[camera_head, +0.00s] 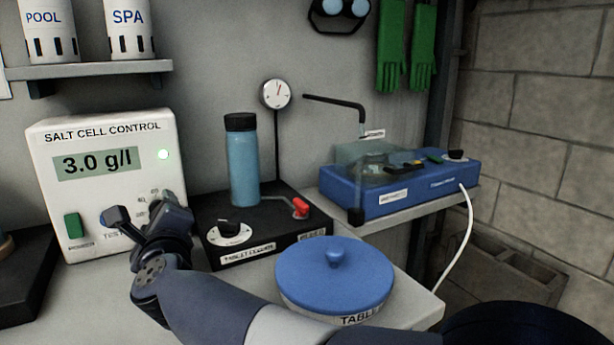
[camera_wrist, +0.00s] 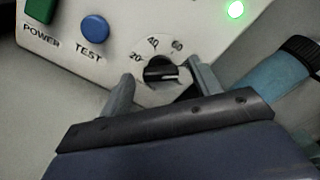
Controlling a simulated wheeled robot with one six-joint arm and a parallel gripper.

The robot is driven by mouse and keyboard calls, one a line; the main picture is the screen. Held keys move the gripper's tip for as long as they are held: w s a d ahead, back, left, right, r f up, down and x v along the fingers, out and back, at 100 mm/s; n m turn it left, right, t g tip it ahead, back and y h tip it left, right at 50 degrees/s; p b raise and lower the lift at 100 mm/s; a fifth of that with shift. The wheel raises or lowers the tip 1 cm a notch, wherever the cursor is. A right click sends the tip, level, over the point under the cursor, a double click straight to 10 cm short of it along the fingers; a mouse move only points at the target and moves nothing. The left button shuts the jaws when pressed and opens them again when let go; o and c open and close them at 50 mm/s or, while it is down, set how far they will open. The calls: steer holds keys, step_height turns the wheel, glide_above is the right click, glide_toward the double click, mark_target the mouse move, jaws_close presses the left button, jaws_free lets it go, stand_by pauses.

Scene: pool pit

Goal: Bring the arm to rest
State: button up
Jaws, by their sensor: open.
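My gripper (camera_head: 143,212) is open at the lower right of the salt cell control box (camera_head: 103,153) in the head view. In the wrist view its two fingers (camera_wrist: 161,80) stand apart on either side of a dark round dial (camera_wrist: 161,68) marked 20, 40 and 60. I cannot tell whether they touch it. Nothing else shows between the fingers. My arm reaches in from the bottom of the head view. The blue TEST button (camera_wrist: 95,29) is left of the dial.
A black unit (camera_head: 274,243) with a knob, a red-handled valve and a blue bottle (camera_head: 243,165) stands right of the box. A blue-lidded tub (camera_head: 334,276) is close beside my arm. A blue device (camera_head: 413,188) sits on a shelf at right. Another shelf (camera_head: 90,69) is above.

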steer(key=n+p, duration=0.3)
steer(key=n, duration=0.1)
steer(key=shift+r+n, duration=0.1)
steer(key=shift+n, duration=0.3)
steer(key=n+p, duration=0.4)
steer(key=shift+n+p, duration=0.3)
steer(key=shift+p, duration=0.05)
steer(key=n+p, duration=0.6)
steer(key=p, duration=0.2)
steer(key=n+p, duration=0.1)
steer(key=p, duration=0.1)
steer(key=shift+f+n+p, duration=0.3)
steer(key=shift+n+p, duration=0.05)
steer(key=shift+n, duration=0.05)
steer(key=shift+f, duration=0.1)
steer(key=shift+d, duration=0.1)
